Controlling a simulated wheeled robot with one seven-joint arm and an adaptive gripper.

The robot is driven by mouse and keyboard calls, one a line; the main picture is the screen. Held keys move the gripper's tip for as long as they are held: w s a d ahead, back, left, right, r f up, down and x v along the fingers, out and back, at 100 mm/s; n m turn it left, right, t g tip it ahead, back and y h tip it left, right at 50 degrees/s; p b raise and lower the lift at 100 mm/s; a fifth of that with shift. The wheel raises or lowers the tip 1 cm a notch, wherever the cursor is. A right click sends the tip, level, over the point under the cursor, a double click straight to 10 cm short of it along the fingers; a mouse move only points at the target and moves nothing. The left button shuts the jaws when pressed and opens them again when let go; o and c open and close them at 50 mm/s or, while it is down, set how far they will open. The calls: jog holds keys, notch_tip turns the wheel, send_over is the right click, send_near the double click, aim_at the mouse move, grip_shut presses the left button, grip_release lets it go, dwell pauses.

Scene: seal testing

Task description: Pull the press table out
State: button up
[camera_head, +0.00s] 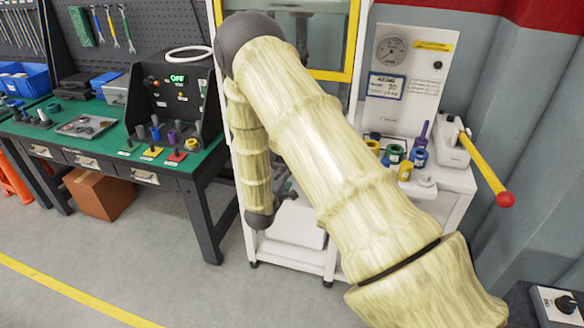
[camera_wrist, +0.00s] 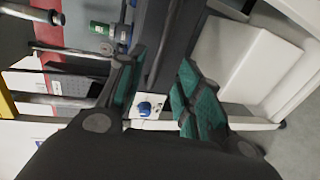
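The press is the white cabinet with a yellow-edged window frame (camera_head: 348,50) in the head view; my arm covers most of its front. In the wrist view, my gripper (camera_wrist: 158,90) is open, its two green-padded fingers apart. A dark grey slab (camera_wrist: 182,35) lies beyond the fingertips and may be the press table; I cannot tell for sure. Small green (camera_wrist: 101,27) and blue (camera_wrist: 123,33) parts sit beside it. A blue knob (camera_wrist: 145,108) on a white plate shows between the fingers, farther back. No contact is visible. The gripper is mostly hidden in the head view.
A green-topped workbench (camera_head: 95,145) with a black control box (camera_head: 180,95) stands left. A white side table (camera_head: 455,178) with coloured rings and a yellow lever with a red knob (camera_head: 505,199) stands right. A white box (camera_head: 296,224) is low in the cabinet. The floor in front is clear.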

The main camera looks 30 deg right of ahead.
jog(key=shift+p+x, duration=1.7)
jog(key=shift+x, duration=3.45)
jog(key=shift+c, duration=0.2)
grip_shut()
